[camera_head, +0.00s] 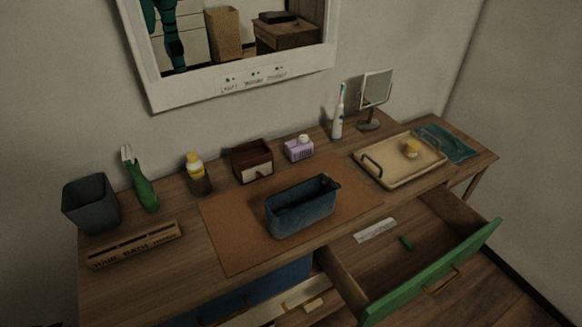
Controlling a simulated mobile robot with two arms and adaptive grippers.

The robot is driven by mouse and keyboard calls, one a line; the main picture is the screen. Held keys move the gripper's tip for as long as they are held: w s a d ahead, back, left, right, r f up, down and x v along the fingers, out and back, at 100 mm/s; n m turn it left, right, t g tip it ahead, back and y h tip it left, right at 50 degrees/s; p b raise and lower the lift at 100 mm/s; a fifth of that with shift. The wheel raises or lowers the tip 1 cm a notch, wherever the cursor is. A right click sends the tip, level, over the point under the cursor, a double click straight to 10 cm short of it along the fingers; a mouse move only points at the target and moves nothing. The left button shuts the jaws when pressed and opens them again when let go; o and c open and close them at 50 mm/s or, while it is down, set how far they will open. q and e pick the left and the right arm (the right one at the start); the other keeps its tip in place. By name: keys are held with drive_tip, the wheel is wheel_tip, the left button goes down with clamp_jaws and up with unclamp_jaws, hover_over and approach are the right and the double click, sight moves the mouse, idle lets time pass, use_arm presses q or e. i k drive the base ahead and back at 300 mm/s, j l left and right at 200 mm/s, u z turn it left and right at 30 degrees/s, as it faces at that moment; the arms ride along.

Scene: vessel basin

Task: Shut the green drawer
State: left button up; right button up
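The green drawer (436,271) is pulled far out from the right part of the wooden dresser. Its green front faces the lower right and carries a brass-coloured handle (442,279).
A blue basin (301,207) stands on a brown mat (236,240). A beige tray (377,177) stands behind the drawer. A blue drawer front (245,296) and a whitish one (292,303) are left of it. Floor shows at lower right.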

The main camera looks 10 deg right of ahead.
sight(376, 278)
drive_tip(key=z, duration=1.55)
